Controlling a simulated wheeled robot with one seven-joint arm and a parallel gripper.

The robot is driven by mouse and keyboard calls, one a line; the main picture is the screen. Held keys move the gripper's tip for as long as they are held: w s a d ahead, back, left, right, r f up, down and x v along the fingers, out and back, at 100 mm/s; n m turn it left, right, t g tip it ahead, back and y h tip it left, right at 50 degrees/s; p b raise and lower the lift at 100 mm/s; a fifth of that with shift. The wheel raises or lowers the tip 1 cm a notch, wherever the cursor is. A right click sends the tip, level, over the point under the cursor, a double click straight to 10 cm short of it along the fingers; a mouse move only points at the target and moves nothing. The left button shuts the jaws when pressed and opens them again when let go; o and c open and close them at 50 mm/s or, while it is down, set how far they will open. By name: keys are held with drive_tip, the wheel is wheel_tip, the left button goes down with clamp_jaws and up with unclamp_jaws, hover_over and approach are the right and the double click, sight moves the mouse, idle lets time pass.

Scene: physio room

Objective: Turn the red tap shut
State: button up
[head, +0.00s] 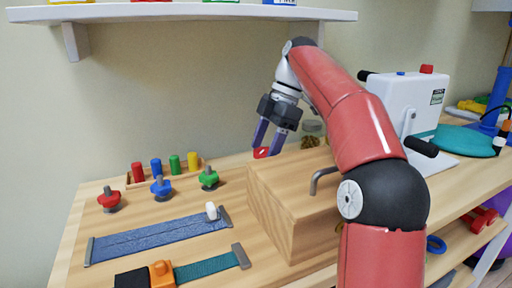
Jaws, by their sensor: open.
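A red tap-like fitting (109,198) with a grey stem and base stands at the left of the wooden bench, the leftmost of a row of three. Whether it is turned open or shut I cannot tell. My gripper (268,148) is well to its right, pointing down behind the left part of a wooden box, with its two bluish-purple fingers apart. A small red and white piece (262,152) shows at the fingertips. I cannot tell what it is or whether the fingers touch it.
Blue (160,186) and green (209,179) fittings stand beside the red one. Behind them is a peg block (128,181) with coloured pegs. Strap boards (155,240) lie in front. The wooden box (272,215) with a grey handle stands right. A shelf (180,12) hangs above.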

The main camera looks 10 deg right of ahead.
drive_tip(key=shift+c, duration=0.4)
drive_tip(key=c, duration=0.9)
drive_tip(key=shift+m, duration=0.3)
